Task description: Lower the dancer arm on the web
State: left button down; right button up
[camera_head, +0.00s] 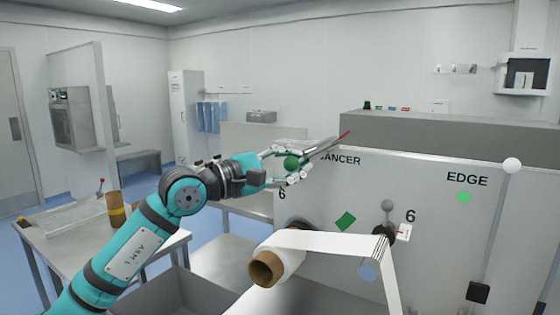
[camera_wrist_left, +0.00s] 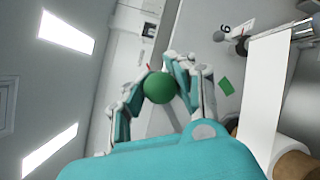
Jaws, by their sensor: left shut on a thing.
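My left gripper (camera_head: 292,163) is shut on a green ball knob (camera_head: 291,162) in front of the upper left of the machine panel. In the left wrist view the green ball knob (camera_wrist_left: 159,88) sits between the fingers. A grey bar (camera_head: 322,147) with a red tip slants up to the right beside the knob, across the partly covered "DANCER" label. How the bar joins the knob is hidden by the fingers. The white web (camera_head: 330,242) runs from a roll with a brown core (camera_head: 266,268) to a dark roller (camera_head: 384,234), then hangs down. My right gripper is out of view.
A side table (camera_head: 75,235) with a brown roll (camera_head: 117,210) stands left. Open air lies above the web.

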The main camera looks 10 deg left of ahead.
pick_arm(q)
jog(key=s+d+f+m+g+y+b, duration=0.1)
jog(key=d+f+m+y+b, duration=0.1)
jog(key=f, duration=0.5)
jog(key=shift+d+m+b, duration=0.65)
jog(key=shift+m+b, duration=0.55)
jog(key=shift+b, duration=0.45)
jog(key=shift+r, duration=0.1)
jog(key=c, duration=1.5)
grip_release()
jog(key=o, duration=0.5)
jog(key=shift+s+a+r, duration=0.15)
jog(key=shift+s+a, duration=0.2)
jog(key=shift+a, duration=0.05)
jog(key=shift+c, duration=0.2)
jog(key=shift+o, duration=0.3)
jog(key=shift+d, duration=0.2)
